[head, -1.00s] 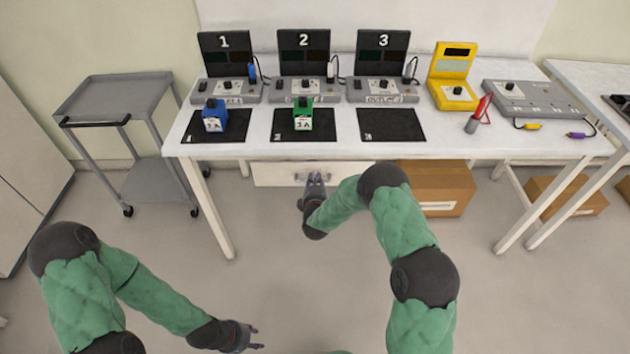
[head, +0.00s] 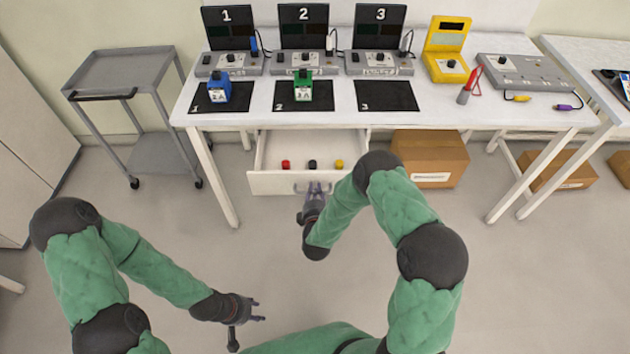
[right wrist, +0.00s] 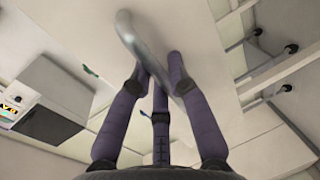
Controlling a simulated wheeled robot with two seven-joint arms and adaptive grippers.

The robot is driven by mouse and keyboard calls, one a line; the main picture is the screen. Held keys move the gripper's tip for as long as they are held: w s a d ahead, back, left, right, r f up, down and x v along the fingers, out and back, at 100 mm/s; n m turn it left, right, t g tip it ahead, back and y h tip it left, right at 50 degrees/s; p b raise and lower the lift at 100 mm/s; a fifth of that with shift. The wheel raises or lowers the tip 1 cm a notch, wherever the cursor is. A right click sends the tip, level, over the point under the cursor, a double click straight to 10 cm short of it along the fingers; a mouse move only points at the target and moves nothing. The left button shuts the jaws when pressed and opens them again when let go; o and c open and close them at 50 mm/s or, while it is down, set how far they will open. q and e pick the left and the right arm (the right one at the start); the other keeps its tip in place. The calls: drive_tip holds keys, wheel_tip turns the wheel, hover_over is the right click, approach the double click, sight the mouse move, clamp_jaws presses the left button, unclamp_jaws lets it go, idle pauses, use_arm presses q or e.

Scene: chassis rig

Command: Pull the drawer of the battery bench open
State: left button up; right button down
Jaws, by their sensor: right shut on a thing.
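The white drawer (head: 285,184) of the battery bench (head: 340,118) stands open below the bench top. Inside it sit a red piece (head: 286,164), a black piece (head: 312,164) and a yellow piece (head: 339,164). My right gripper (head: 314,190) is at the drawer front, shut on the drawer's metal handle (right wrist: 128,32), which shows between its fingers in the right wrist view. Part of the handle is hidden by the fingers. My left gripper (head: 255,310) is low at the lower left, away from the bench, with its fingers apart and empty.
On the bench are three numbered stations, a blue block (head: 219,88), a green block (head: 304,88) and a yellow meter (head: 446,48). A grey cart (head: 125,75) stands left. A cardboard box (head: 430,160) sits right of the drawer. The floor before the drawer is clear.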

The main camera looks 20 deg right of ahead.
drive_tip(key=shift+f+p+v, duration=0.1)
drive_tip(key=shift+f+v, duration=0.1)
drive_tip(key=shift+v, duration=0.65)
drive_tip(key=shift+f+p+v, duration=0.15)
drive_tip(key=shift+v, duration=0.65)
drive_tip(key=shift+f+p+v, duration=0.1)
drive_tip(key=shift+f+v, duration=0.1)
drive_tip(key=shift+v, duration=0.65)
drive_tip(key=shift+s+a, duration=0.1)
drive_tip(key=c, duration=1.2)
unclamp_jaws()
drive_tip(key=shift+o, duration=0.2)
drive_tip(key=v, duration=1.2)
